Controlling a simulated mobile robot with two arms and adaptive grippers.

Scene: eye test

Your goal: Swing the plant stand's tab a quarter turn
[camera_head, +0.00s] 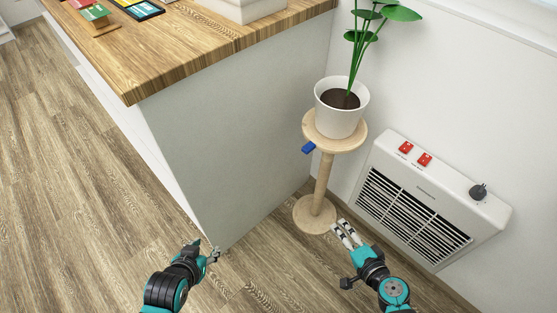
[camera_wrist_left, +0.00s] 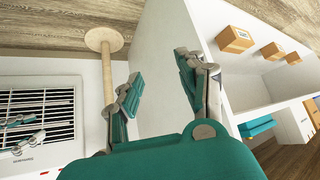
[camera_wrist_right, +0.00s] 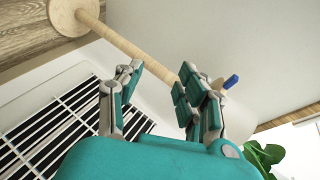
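The plant stand (camera_head: 324,180) is pale wood, with a round top, a thin post and a round base. Its blue tab (camera_head: 308,148) sticks out under the left front of the top; it also shows in the right wrist view (camera_wrist_right: 230,82). A white pot (camera_head: 340,113) with a green plant stands on top. My right gripper (camera_head: 343,228) is open and empty, low in front of the stand's base and right of the post, apart from the tab. My left gripper (camera_head: 212,254) is open and empty, near the counter's lower corner, left of the stand. Neither gripper touches the stand.
A wood-topped counter (camera_head: 200,55) with a grey side panel (camera_head: 230,135) stands left of the stand. A white heater (camera_head: 425,205) with red switches and a black knob (camera_head: 478,191) is on the right. Wooden floor (camera_head: 80,170) lies open at the left.

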